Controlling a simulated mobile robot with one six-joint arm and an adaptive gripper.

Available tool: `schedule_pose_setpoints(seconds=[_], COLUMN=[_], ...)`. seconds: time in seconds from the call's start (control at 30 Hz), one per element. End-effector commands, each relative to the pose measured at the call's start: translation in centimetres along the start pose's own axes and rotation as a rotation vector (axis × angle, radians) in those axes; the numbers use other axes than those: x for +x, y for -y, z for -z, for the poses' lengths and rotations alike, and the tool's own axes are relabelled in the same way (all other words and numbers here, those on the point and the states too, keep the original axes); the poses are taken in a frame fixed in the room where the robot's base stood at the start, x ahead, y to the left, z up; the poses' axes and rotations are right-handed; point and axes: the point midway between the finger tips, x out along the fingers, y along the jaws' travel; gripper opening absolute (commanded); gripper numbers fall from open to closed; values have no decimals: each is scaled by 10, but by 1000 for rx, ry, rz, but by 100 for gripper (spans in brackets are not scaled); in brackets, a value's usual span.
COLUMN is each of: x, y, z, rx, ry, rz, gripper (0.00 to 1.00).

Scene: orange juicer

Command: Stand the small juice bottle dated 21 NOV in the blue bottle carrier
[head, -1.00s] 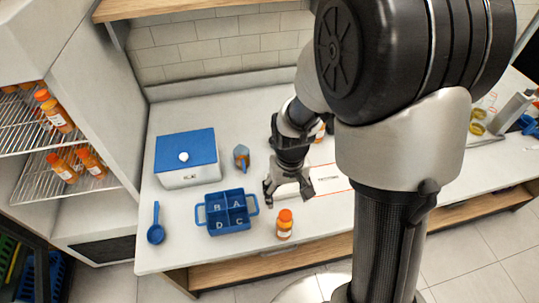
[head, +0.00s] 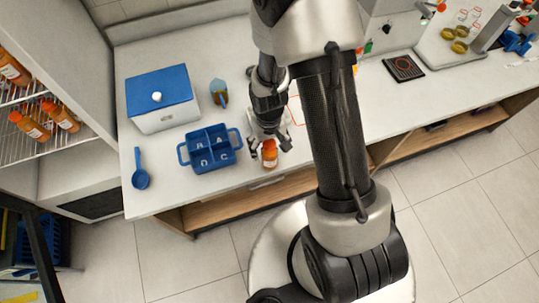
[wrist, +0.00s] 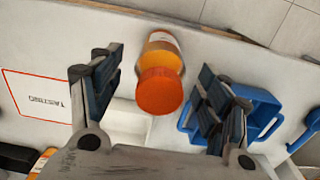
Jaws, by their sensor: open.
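A small juice bottle (head: 269,156) with an orange cap stands upright near the counter's front edge. Its date cannot be read. My gripper (head: 268,145) is open around or just above it. In the wrist view the orange-capped bottle (wrist: 160,82) lies between the spread fingers of my gripper (wrist: 150,95), with gaps on both sides. The blue bottle carrier (head: 184,153) stands just left of the bottle, with compartments lettered A, B, C and D. They look empty. Part of the carrier (wrist: 262,108) shows behind the right finger in the wrist view.
A white box with a blue lid (head: 160,98) stands behind the carrier, with a small jug (head: 219,93) beside it. A blue spoon (head: 140,172) lies left. A fridge shelf (head: 60,140) with several orange bottles is at far left. A red-outlined "TASTING" area (wrist: 40,95) is nearby.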

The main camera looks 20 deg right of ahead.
Motion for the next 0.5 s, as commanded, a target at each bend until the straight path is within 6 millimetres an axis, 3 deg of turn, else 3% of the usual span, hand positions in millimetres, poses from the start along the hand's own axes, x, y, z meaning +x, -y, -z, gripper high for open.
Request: schedule_pose_setpoints(seconds=[0.03, 0.2, 0.5], x=[12, 33, 37], y=[0, 0, 0], z=[-2, -1, -1], rx=[0, 0, -1], ry=[5, 3, 1], rz=[0, 0, 0], gripper=[70, 70, 70])
